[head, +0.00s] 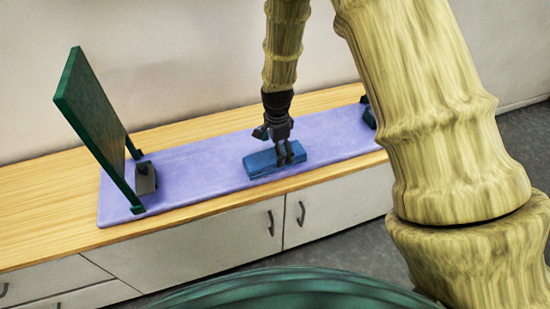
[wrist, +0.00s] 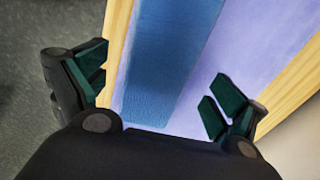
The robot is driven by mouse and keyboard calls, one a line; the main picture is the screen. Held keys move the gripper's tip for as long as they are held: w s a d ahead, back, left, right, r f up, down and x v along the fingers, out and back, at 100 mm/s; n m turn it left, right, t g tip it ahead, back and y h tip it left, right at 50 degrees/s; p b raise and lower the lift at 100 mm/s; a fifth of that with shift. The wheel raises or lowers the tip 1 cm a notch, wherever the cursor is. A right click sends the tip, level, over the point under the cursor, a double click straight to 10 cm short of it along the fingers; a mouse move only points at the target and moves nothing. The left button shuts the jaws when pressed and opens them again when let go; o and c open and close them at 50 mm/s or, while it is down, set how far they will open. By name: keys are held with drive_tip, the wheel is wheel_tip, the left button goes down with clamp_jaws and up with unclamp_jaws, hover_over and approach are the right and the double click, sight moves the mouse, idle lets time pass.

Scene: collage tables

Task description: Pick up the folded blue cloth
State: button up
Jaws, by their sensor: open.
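The folded blue cloth (head: 262,163) is a flat, oblong blue block lying on a purple mat (head: 205,165). In the head view my gripper (head: 285,158) points down at the cloth and overlaps it; whether the fingers touch it I cannot tell. In the wrist view the cloth (wrist: 165,60) runs away from the camera between the two green-padded fingers of my gripper (wrist: 158,90). The fingers are spread wide, with a gap between the cloth and each finger.
The mat lies on a wooden counter (head: 40,215) above white cabinets (head: 225,238) with dark handles. A green upright panel (head: 90,110) stands at the left, with a grey object (head: 146,178) beside its foot. A dark green object (head: 367,112) sits at the mat's right end.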

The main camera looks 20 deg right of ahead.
drive_tip(key=shift+f, duration=1.45)
drive_tip(key=c, duration=1.2)
